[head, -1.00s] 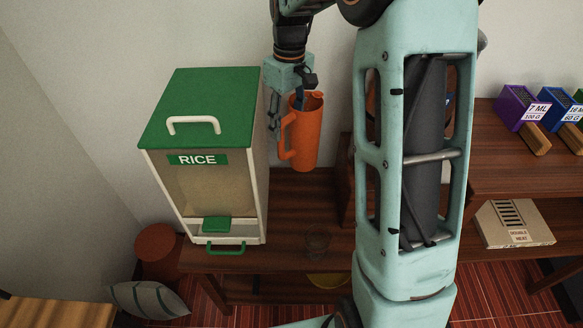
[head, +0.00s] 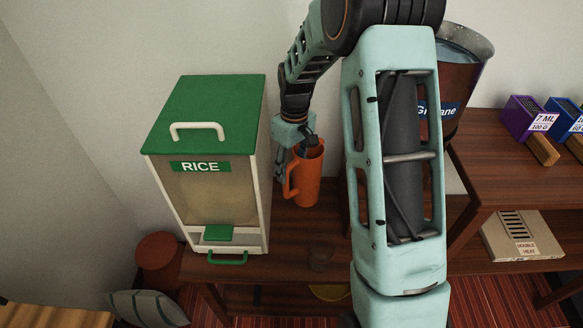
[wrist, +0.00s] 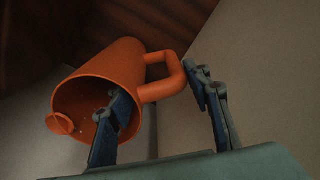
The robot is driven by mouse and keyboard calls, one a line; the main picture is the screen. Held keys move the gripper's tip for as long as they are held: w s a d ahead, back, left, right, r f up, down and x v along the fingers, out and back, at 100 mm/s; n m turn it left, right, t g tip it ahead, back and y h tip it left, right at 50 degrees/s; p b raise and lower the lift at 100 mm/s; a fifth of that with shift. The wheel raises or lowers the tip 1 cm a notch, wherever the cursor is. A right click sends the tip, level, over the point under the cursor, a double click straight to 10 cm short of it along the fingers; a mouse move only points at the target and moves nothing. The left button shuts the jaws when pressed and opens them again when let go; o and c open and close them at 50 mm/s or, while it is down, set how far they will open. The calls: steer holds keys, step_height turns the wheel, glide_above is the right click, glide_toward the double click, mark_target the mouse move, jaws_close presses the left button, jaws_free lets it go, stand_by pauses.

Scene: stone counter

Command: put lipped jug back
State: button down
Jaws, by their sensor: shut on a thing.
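The orange lipped jug (head: 308,180) is upright in the head view, right of the rice dispenser and over the brown wooden shelf (head: 285,228). I cannot tell whether its base touches the wood. My gripper (head: 296,158) comes down from above at its rim. In the wrist view the jug (wrist: 122,62) shows its open mouth and small lip. One finger of my gripper (wrist: 158,84) reaches inside the mouth and the other is outside, by the handle (wrist: 168,80). The jaws are shut on the jug's wall and handle side.
The white rice dispenser (head: 212,200) with a green lid stands close on the left. A large brown container (head: 455,85) is behind my column. Colored boxes (head: 525,115) sit on the right shelf, with a beige box (head: 520,238) below.

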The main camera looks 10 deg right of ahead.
steer(key=c, duration=1.5)
jaws_free()
steer(key=shift+f, duration=0.15)
steer(key=o, duration=0.5)
steer(key=r, duration=0.6)
steer(key=r+p, duration=0.1)
steer(key=r, duration=0.5)
steer(key=shift+w+d+r, duration=0.1)
steer(key=shift+d+r, duration=0.1)
